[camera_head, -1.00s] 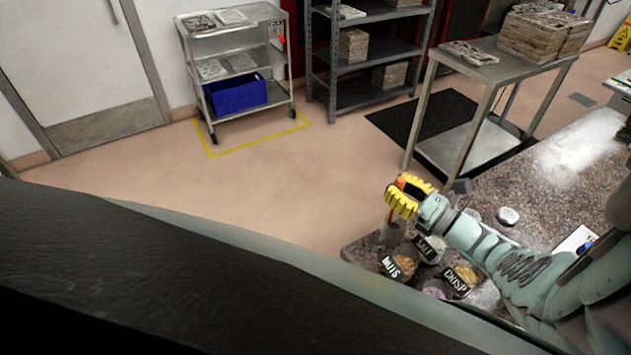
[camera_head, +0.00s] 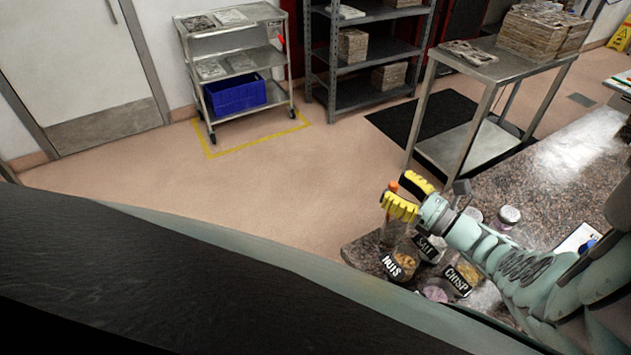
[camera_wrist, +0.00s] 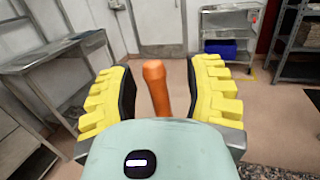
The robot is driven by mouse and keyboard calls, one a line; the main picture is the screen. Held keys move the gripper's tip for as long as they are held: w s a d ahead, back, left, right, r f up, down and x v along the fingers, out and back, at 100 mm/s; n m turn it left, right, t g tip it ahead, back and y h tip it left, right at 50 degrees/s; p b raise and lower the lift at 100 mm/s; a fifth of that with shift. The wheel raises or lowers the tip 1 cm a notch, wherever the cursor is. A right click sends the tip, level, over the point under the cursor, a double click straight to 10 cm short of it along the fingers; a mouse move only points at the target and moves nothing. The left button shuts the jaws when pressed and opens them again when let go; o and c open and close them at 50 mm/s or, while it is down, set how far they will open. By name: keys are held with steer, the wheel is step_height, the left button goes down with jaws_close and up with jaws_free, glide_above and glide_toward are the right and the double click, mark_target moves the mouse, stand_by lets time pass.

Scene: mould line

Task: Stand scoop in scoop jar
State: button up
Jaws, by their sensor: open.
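The scoop (camera_wrist: 157,88) shows as an orange handle between the yellow fingers in the wrist view, with clear space on both sides. In the head view its orange tip (camera_head: 392,187) sticks up just beyond my gripper (camera_head: 408,196), above a clear jar (camera_head: 389,232) at the counter's corner. The handle looks upright with its lower end in that jar, though the scoop's head is hidden. My gripper is open, and its fingers also show in the wrist view (camera_wrist: 158,95), apart from the handle.
Jars labelled NUTS (camera_head: 404,262), SALT (camera_head: 430,247) and CRISP (camera_head: 462,276) stand close below my arm on the speckled counter (camera_head: 540,190). A lidded jar (camera_head: 507,217) stands to the right. A steel table (camera_head: 490,68) stands behind.

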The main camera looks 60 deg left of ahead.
steer(key=shift+r, duration=0.1)
steer(key=shift+s+r, duration=0.25)
steer(key=shift+r, duration=0.3)
steer(key=shift+w+r, duration=0.35)
steer(key=shift+r, duration=0.3)
steer(key=shift+s+r, duration=0.1)
steer(key=shift+r, duration=3.65)
